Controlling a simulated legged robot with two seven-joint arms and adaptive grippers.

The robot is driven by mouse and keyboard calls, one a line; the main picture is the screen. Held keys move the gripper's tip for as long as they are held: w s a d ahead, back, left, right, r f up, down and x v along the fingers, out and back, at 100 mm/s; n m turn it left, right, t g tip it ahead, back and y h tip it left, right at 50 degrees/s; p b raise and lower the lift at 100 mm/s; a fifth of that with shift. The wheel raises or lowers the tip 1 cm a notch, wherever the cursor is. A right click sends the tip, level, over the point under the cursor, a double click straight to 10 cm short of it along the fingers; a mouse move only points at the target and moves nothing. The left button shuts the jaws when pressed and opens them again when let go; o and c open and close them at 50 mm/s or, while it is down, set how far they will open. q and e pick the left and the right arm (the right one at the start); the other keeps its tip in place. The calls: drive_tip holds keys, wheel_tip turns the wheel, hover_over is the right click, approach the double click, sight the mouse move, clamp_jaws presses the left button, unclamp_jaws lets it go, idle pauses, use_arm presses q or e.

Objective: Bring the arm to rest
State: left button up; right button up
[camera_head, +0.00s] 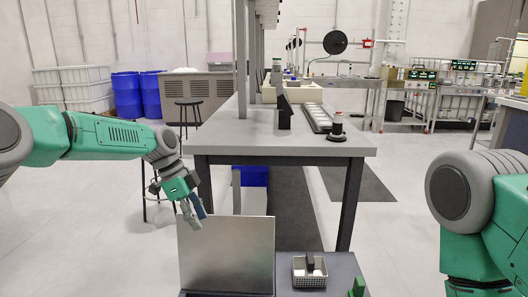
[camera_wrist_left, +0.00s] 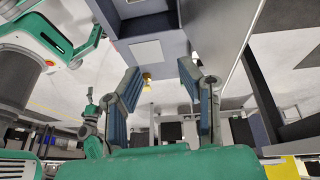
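My left gripper (camera_head: 194,212) hangs from the left arm with its fingers pointing down, just above and beside the upper left corner of an upright grey metal panel (camera_head: 228,256). In the left wrist view the two blue-lined fingers (camera_wrist_left: 161,93) stand well apart. Nothing is between them in their grip, so the gripper is open and empty. In the head view my right arm (camera_head: 472,225) enters at the right edge.
A low dark stand (camera_head: 345,268) carries the panel and a small white basket (camera_head: 310,280) with a black-handled item. Behind is a long grey workbench (camera_head: 278,139) with black parts and a tray (camera_head: 316,118). A stool (camera_head: 188,104) stands left of it. Floor left of the panel is clear.

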use_arm(q)
drive_tip(key=s+d+f+n+y, duration=0.1)
drive_tip(key=s+d+f+n, duration=0.15)
drive_tip(key=s+f, duration=0.6)
drive_tip(key=s+d+f+n, duration=0.1)
drive_tip(key=s+f+n, duration=0.3)
drive_tip(key=f, duration=0.7)
drive_tip(key=s+a+f+n+y, duration=0.15)
drive_tip(key=s+f, duration=0.25)
drive_tip(key=s, duration=0.4)
drive_tip(key=s+a+f+n, duration=0.3)
drive_tip(key=s+f, duration=0.2)
drive_tip(key=s, duration=0.3)
drive_tip(key=s+a+r+n+t+y, duration=0.1)
drive_tip(key=s+a+n, duration=0.2)
drive_tip(key=s+a, duration=0.35)
drive_tip(key=s+a+r+n+y, duration=0.1)
drive_tip(key=s+a+n, duration=0.2)
drive_tip(key=s, duration=0.6)
wheel_tip(320, 180, up, 13)
drive_tip(key=s+p, duration=0.1)
drive_tip(key=p, duration=1.1)
drive_tip(key=shift+a+n, duration=0.3)
drive_tip(key=shift+a, duration=0.1)
use_arm(e)
wheel_tip(320, 180, up, 12)
drive_tip(key=shift+s+r, duration=0.15)
drive_tip(key=shift+r, duration=0.05)
